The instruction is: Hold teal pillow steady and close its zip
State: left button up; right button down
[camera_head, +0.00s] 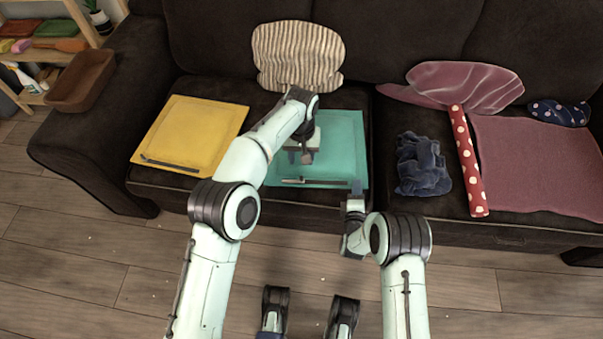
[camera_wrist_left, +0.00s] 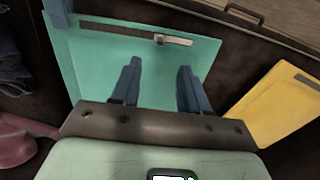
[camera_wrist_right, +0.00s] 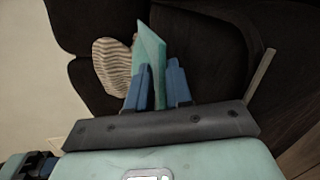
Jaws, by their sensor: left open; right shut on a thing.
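The teal pillow (camera_head: 345,145) lies flat on the sofa seat, with a dark zip strip (camera_wrist_left: 118,30) along its front edge. A pale zip slider (camera_wrist_left: 173,40) sits at one end of the dark strip; it also shows at the strip's left end in the head view (camera_head: 297,181). My left gripper (camera_head: 306,157) is open and empty over the pillow, behind the zip, its fingers (camera_wrist_left: 158,75) apart from the slider. My right gripper (camera_head: 356,187) is shut on the pillow's front right corner; the teal cloth (camera_wrist_right: 149,55) shows at its fingers.
A yellow pillow (camera_head: 190,135) with a similar strip lies left. A striped cushion (camera_head: 297,55) leans on the backrest behind. Right are a crumpled navy cloth (camera_head: 422,165), a red dotted roll (camera_head: 467,160) and a pink blanket (camera_head: 540,165). A brown tray (camera_head: 82,80) rests on the armrest.

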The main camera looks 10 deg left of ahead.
aim_at(301, 176)
pick_arm(q)
notch_tip(301, 176, down, 10)
jog(key=shift+r, duration=0.1)
dwell(0.4)
grip_shut()
jog(key=shift+a, duration=0.1)
